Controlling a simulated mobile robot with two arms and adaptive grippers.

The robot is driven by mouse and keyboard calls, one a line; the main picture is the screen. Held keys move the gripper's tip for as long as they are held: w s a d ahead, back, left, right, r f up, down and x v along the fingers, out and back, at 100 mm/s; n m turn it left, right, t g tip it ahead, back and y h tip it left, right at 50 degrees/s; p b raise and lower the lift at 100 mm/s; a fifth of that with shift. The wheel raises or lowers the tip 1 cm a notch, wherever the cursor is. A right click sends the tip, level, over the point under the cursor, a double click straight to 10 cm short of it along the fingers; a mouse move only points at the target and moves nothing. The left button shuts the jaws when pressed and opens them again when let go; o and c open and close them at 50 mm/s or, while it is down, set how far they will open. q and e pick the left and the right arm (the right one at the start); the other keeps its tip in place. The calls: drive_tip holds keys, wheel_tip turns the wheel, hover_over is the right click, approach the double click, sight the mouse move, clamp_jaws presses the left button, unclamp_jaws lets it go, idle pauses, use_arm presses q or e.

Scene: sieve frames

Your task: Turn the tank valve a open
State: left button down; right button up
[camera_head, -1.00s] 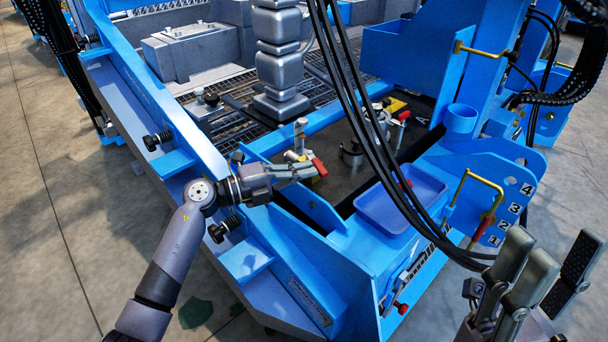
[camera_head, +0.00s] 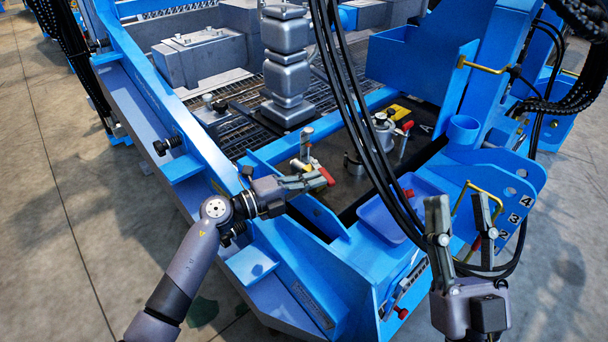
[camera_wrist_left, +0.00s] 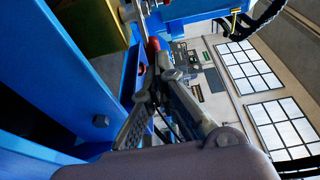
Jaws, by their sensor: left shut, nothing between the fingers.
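A red-tipped handle (camera_head: 327,176) sits beside a silver upright fitting (camera_head: 306,145) at the near left edge of the dark plate. My left gripper (camera_head: 316,181) is shut and empty, its fingertips right at this handle; I cannot tell if they touch. In the left wrist view the red part (camera_wrist_left: 153,45) shows just beyond the fingertips (camera_wrist_left: 154,72). No label shows which handle is tank valve a. My right gripper (camera_head: 458,205) is open and empty, fingers up, at the lower right.
Black hoses (camera_head: 362,135) hang between the plate and the right side. A blue tray (camera_head: 378,219) with a small red item lies beside them. A blue frame wall (camera_head: 180,125) runs along the left. A yellow bent rod (camera_head: 478,184) stands behind my right gripper.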

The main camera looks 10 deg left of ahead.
use_arm(q)
drive_tip(key=d+n+t+y+p, duration=0.1)
drive_tip(key=p, duration=0.2)
drive_tip(key=shift+r+t, duration=0.1)
drive_tip(key=shift+t, duration=0.2)
use_arm(e)
drive_tip(key=w+d+f+g+h, duration=0.1)
drive_tip(key=w+f+g+h, duration=0.25)
drive_tip(key=f+g, duration=0.8)
use_arm(q)
drive_tip(key=shift+w+d+n+t+y+p, duration=0.15)
drive_tip(key=shift+n+t+y+p, duration=0.35)
drive_tip(key=shift+p, duration=0.6)
drive_tip(key=shift+d+p, duration=0.45)
drive_tip(key=shift+p, duration=0.25)
use_arm(e)
drive_tip(key=s+d+f+g+h, duration=0.1)
drive_tip(key=s+d+f+g, duration=0.1)
drive_tip(key=s+f, duration=0.3)
drive_tip(key=s+d+f+g+h, duration=0.1)
drive_tip(key=s+d+f+g, duration=0.1)
drive_tip(key=s+f+g, duration=0.3)
wheel_tip(320, 180, down, 5)
drive_tip(key=shift+s+d+r+m, duration=0.1)
drive_tip(key=shift+s+d+m, duration=0.15)
drive_tip(key=shift+m, duration=0.15)
